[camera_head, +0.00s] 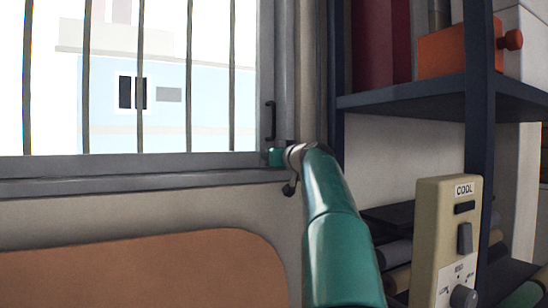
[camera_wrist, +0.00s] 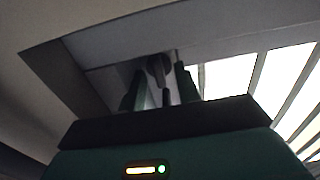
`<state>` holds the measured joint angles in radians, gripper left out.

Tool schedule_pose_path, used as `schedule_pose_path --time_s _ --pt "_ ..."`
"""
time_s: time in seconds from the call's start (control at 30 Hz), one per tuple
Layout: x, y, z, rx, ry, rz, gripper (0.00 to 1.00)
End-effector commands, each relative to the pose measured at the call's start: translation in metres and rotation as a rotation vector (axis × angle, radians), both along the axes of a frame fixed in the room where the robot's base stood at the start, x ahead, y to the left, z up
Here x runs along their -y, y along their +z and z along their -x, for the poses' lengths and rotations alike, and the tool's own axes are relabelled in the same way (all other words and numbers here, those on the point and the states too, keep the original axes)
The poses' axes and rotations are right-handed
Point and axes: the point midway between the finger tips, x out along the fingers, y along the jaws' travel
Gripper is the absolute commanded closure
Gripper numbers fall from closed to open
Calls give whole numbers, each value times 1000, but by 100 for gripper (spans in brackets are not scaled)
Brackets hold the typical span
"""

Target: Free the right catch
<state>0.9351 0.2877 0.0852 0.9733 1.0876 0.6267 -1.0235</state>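The window (camera_head: 150,165) has a grey frame, and my arm reaches to its lower right corner. My gripper (camera_head: 282,157) is at that corner, mostly hidden by my own arm in the head view. In the wrist view my gripper (camera_wrist: 161,88) shows two dark green fingers standing apart. A small dark catch (camera_wrist: 157,67) on the grey frame lies between or just beyond the fingertips, with gaps visible beside it. Whether a finger touches it I cannot tell.
A black pull handle (camera_head: 270,121) is on the window's right side, just above my gripper. Dark bars cross the window. A dark shelf unit (camera_head: 400,102) with an orange box (camera_head: 448,52) stands right. A beige control box (camera_head: 440,235) is at lower right, a brown panel (camera_head: 150,270) lower left.

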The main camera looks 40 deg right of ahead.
Motion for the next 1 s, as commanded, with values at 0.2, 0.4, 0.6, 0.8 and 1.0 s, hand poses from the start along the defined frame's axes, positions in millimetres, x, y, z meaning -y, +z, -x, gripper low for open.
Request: schedule_pose_path --time_s 0.2,0.4,0.6,0.8,1.0 --pt "0 0 0 0 0 0 100" --pt "0 0 0 1 0 -2 100" --pt "0 0 0 10 0 -32 100" --pt "0 0 0 37 0 -120 100" --pt "0 0 0 84 0 -268 100"
